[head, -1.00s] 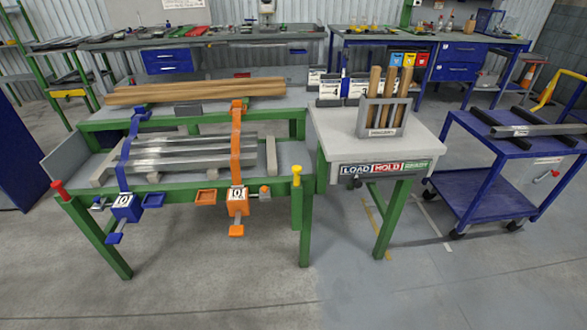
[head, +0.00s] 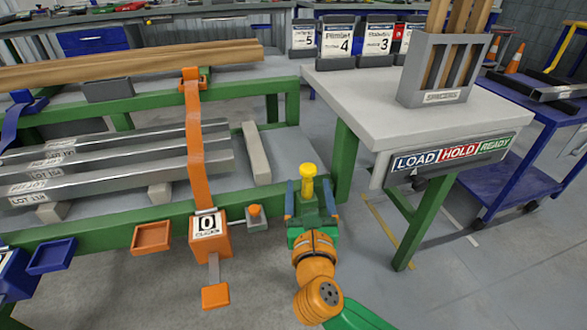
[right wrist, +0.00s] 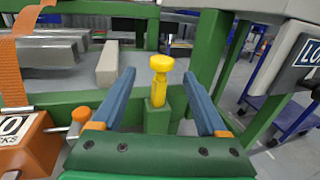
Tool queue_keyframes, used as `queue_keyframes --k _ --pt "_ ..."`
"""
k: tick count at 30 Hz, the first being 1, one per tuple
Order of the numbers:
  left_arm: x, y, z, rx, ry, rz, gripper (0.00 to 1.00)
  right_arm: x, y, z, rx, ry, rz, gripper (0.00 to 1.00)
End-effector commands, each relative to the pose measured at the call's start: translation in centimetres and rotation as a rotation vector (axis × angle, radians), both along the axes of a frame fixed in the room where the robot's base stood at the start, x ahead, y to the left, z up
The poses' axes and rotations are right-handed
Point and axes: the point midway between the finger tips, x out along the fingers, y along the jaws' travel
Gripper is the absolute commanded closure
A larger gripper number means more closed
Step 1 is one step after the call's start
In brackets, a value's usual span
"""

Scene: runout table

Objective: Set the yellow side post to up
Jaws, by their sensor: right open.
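The yellow side post (head: 308,178) stands upright at the near right corner of the green runout table (head: 262,186). It has a round yellow knob on a narrower stem, set on a green socket. In the right wrist view the yellow post (right wrist: 160,68) stands between the two blue fingers, with space on both sides. My right gripper (head: 308,200) is open around the post from the near side and does not appear to touch it. My left gripper is not in view.
An orange strap (head: 196,130) with a counter box (head: 209,237) reading 0 is just left of the post. An orange-knobbed fitting (head: 254,215) sits between them. A white side table (head: 380,98) with a LOAD/HOLD/READY sign (head: 452,152) stands close on the right.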

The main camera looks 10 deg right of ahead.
Motion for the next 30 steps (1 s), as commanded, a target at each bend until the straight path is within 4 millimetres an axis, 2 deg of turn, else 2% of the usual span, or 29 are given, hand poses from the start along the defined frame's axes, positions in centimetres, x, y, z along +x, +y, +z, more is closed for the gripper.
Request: queue_keyframes --k 10,13,19,20,28,30 --pt "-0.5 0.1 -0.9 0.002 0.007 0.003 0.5 5.9 -1.4 0.0 0.005 0.001 0.0 0.24" --pt "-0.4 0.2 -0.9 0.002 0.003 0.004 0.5 6.6 -1.5 0.1 0.006 0.002 0.001 0.24" --pt "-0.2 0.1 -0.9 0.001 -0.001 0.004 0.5 6.7 -1.6 0.1 0.006 0.003 0.001 0.24" --pt "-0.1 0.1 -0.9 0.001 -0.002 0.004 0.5 6.7 -1.6 0.1 0.006 0.003 0.001 0.27" --pt "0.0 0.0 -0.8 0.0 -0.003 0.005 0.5 6.7 -1.6 0.1 0.006 0.003 0.001 1.0" --pt "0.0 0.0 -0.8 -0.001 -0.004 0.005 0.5 6.7 -1.6 0.1 0.005 0.003 0.001 1.0"
